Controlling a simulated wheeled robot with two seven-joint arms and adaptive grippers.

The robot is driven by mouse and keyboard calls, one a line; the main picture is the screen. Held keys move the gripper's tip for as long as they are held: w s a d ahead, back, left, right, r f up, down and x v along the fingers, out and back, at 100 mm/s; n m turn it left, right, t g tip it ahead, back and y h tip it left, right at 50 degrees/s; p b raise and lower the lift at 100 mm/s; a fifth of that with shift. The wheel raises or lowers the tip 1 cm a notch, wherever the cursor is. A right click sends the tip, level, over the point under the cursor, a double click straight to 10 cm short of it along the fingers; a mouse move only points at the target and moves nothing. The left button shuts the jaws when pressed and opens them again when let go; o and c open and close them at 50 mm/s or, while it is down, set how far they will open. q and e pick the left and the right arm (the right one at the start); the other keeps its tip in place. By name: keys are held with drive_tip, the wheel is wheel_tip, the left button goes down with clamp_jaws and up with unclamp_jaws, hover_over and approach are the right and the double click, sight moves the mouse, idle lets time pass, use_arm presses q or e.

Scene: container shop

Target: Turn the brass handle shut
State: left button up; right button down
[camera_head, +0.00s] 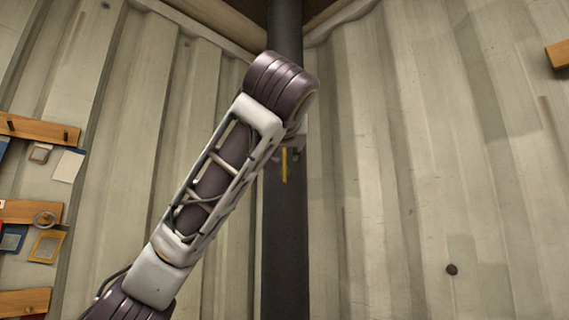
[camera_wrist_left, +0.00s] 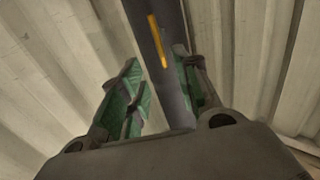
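The brass handle (camera_head: 284,165) is a narrow yellow bar hanging about upright in front of a dark vertical pipe (camera_head: 285,250). My left arm reaches up from the lower left across the pipe. My left gripper (camera_head: 291,151) is mostly hidden behind the forearm's end, close to the handle's top. In the left wrist view, the left gripper (camera_wrist_left: 160,86) is open, its green-padded fingers apart. The handle (camera_wrist_left: 157,40) shows in the gap between them, toward the far end. Whether a finger touches it I cannot tell. My right gripper is not in view.
Pale corrugated metal walls (camera_head: 420,180) meet in a corner behind the pipe. Wooden rails (camera_head: 38,128) with small hanging items are on the left wall. A wooden piece (camera_head: 558,54) is at the upper right. The space right of the pipe is clear.

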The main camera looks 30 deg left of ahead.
sight(284, 161)
use_arm(q)
drive_tip(key=p+x, duration=0.4)
drive_tip(key=x, duration=0.7)
drive_tip(key=shift+w+a+r, duration=0.1)
drive_tip(key=shift+w+r, duration=0.05)
drive_tip(key=shift+w, duration=0.05)
drive_tip(key=shift+p+x, duration=0.5)
drive_tip(key=shift+x, duration=0.75)
clamp_jaws()
